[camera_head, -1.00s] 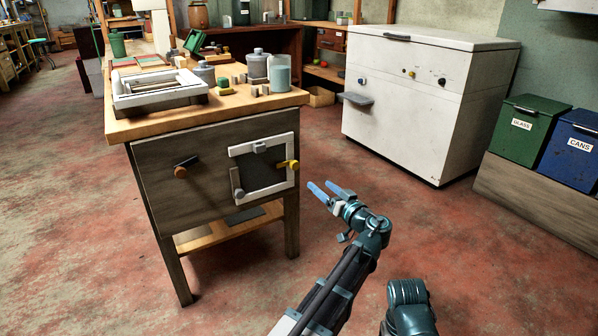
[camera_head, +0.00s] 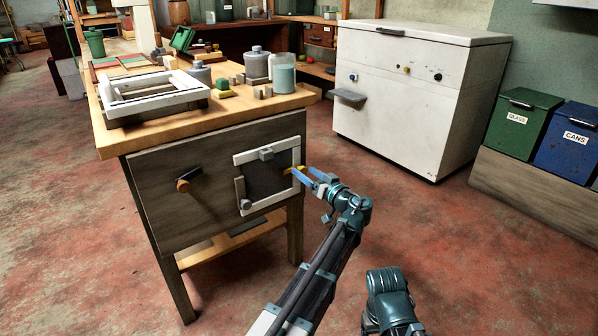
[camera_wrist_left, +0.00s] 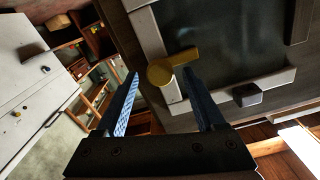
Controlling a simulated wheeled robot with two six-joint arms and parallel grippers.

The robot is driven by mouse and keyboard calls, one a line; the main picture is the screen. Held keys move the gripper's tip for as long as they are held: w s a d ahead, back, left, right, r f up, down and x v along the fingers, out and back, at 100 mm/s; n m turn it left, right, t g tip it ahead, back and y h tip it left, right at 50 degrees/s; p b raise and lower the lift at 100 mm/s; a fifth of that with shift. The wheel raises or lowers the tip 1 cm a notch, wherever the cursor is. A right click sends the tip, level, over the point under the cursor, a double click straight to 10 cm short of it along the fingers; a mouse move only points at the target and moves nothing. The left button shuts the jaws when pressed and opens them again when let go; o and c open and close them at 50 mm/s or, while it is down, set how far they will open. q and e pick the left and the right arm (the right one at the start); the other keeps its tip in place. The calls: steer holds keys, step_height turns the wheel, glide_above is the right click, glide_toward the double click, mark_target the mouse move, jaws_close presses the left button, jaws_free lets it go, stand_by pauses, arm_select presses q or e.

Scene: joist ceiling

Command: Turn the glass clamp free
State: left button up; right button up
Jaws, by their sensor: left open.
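A white square frame (camera_head: 237,158) with a dark pane (camera_head: 268,178) sits on the front of the wooden cabinet. A yellow clamp (camera_wrist_left: 160,73) is on the frame's right side; its round knob faces the left wrist camera, and its arm reaches over the pane's edge. Grey clamps are at the frame's top (camera_head: 266,154) and lower left (camera_head: 244,204). My left gripper (camera_head: 303,171) is open at the yellow clamp and hides part of it. In the left wrist view its blue fingers (camera_wrist_left: 160,75) lie either side of the knob; contact cannot be told. My right gripper is out of view.
An orange-tipped handle (camera_head: 187,181) sticks out of the cabinet left of the frame. The cabinet top (camera_head: 160,130) holds a white frame, jars and small blocks. A white chest (camera_head: 420,95) and bins (camera_head: 525,125) stand right. Red floor between is clear.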

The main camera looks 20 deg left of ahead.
arm_select(q)
jaws_close()
stand_by(0.3)
steer(key=shift+m, duration=0.3)
steer(key=m, duration=0.3)
steer(key=shift+m, duration=0.4)
steer(key=m, duration=0.4)
steer(key=shift+d+f+m, duration=0.1)
steer(key=shift+f+m, duration=0.05)
steer(key=shift+m, duration=0.15)
steer(key=m, duration=0.4)
steer(key=shift+m, duration=0.3)
steer(key=shift+f+m, duration=0.15)
steer(key=shift+m, duration=1.95)
